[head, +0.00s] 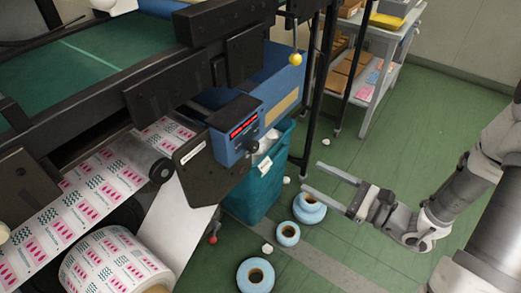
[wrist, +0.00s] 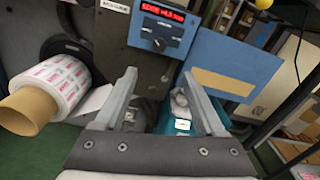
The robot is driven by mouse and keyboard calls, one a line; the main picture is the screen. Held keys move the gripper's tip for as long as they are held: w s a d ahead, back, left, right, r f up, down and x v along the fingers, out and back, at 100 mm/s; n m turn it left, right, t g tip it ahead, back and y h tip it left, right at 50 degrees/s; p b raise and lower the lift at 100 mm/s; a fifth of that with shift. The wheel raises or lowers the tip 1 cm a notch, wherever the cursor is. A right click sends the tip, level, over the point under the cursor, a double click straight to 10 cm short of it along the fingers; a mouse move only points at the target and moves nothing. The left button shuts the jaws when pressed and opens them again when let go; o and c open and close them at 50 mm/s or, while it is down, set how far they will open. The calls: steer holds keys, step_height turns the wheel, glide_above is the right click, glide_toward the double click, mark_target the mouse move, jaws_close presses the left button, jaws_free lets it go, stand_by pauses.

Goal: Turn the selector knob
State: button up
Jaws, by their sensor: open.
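The selector knob (wrist: 158,44) is a dark knob on the face of a blue control box (wrist: 178,27) with a red lit display. In the head view the knob (head: 252,146) shows at the right side of the control box (head: 226,134). My gripper (head: 322,180) is open and empty, to the right of and below the box in the head view. In the wrist view the two fingers of my gripper (wrist: 158,82) point toward the machine, with the knob beyond and above the fingertips. Nothing touches the knob.
A teal bin (head: 262,185) stands below the box. Blue-rimmed rolls (head: 309,208) lie on the green floor. A printed label roll (head: 112,265) sits on the machine. A dark post (head: 316,85) and a grey cart (head: 385,50) stand behind. The floor around my gripper is partly free.

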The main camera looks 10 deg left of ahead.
mark_target(256, 148)
steer(key=x, duration=1.6)
steer(key=shift+a+b, duration=0.35)
steer(key=shift+a, duration=0.1)
jaws_close()
